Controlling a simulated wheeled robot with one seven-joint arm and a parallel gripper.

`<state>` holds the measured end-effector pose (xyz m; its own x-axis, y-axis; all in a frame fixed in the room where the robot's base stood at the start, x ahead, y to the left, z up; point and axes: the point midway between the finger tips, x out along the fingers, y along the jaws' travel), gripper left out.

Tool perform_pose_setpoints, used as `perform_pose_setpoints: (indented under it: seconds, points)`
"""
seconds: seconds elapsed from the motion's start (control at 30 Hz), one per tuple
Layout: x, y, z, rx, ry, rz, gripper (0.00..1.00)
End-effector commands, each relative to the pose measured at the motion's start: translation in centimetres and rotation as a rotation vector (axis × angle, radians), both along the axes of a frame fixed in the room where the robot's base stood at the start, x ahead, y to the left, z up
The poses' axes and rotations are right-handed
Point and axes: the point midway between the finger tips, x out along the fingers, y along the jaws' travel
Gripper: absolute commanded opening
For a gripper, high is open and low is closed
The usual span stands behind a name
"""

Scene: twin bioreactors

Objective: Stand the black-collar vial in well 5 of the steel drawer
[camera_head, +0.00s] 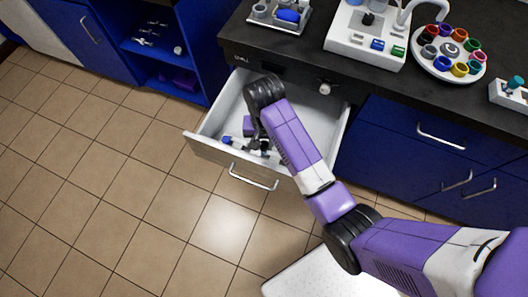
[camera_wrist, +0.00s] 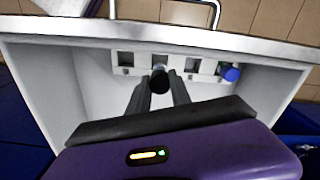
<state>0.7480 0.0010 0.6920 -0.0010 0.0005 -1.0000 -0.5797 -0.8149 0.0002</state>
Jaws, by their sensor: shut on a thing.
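The steel drawer (camera_head: 210,148) is pulled open below the dark counter, and its rim also shows in the wrist view (camera_wrist: 270,45). A pale rack (camera_wrist: 205,58) with several square dark wells runs along its front wall. My gripper (camera_wrist: 160,88) reaches down into the drawer and is shut on the black-collar vial (camera_wrist: 160,78), seen from above as a black round top. The vial is over or at the rack's middle; I cannot tell whether its hidden lower end is in a well. A blue-capped vial (camera_wrist: 230,73) stands at the rack's right end in the wrist view.
On the counter stand a round tray (camera_head: 424,70) of coloured pots, a white device (camera_head: 350,42) and a small tray (camera_head: 297,25) with a blue item. An open blue shelf (camera_head: 160,55) is at the left. The tiled floor before the drawer is clear.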

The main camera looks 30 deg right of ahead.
Motion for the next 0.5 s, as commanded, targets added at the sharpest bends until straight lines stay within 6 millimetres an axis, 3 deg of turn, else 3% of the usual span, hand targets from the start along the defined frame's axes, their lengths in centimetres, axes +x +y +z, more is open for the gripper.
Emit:
perform_pose_setpoints:
  seconds: [0.5]
  points:
    - [0.0,0.0,-5.9,0.000,0.001,0.000,0.00]
